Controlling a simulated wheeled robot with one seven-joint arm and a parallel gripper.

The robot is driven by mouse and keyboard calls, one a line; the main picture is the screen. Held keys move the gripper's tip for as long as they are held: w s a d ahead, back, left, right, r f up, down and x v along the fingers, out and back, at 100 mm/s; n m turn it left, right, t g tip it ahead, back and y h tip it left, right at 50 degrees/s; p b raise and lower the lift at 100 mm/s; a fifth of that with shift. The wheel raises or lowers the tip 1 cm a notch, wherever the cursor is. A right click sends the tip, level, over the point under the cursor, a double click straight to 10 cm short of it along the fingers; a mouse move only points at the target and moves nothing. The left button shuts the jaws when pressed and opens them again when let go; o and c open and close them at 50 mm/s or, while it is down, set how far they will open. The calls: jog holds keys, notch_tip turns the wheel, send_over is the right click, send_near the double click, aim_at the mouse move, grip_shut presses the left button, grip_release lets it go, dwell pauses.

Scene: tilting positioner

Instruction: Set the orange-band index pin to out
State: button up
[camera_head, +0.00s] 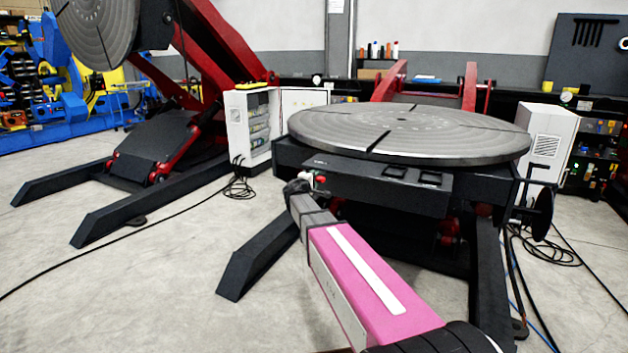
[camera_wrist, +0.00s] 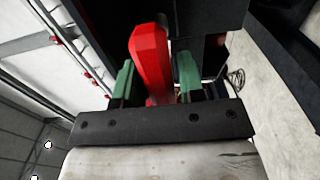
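In the wrist view, a red, faceted bar-like piece (camera_wrist: 150,60) stands between the two green fingers of my gripper (camera_wrist: 157,80). The fingers are apart, one on each side of it, with a narrow gap showing at the right finger. No orange band can be made out, so I cannot tell whether this piece is the index pin. In the head view, my gripper (camera_head: 299,184) is at the front left edge of the near positioner, beside a small red knob (camera_head: 320,179). My pink forearm hides part of the positioner's front.
The near positioner's round grey table (camera_head: 420,130) lies flat above its dark front box (camera_head: 375,180). A dark handwheel (camera_head: 542,214) stands at its right. Dark base legs (camera_head: 255,258) and cables (camera_head: 548,250) lie on the floor. Open concrete floor (camera_head: 130,290) is at the left.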

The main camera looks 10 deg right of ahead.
grip_shut()
jog(key=v, duration=0.4)
grip_release()
jog(key=shift+s, duration=0.1)
jog(key=shift+a, duration=0.1)
jog(key=v, duration=1)
jog(key=shift+s+a, duration=0.25)
jog(key=shift+s, duration=0.1)
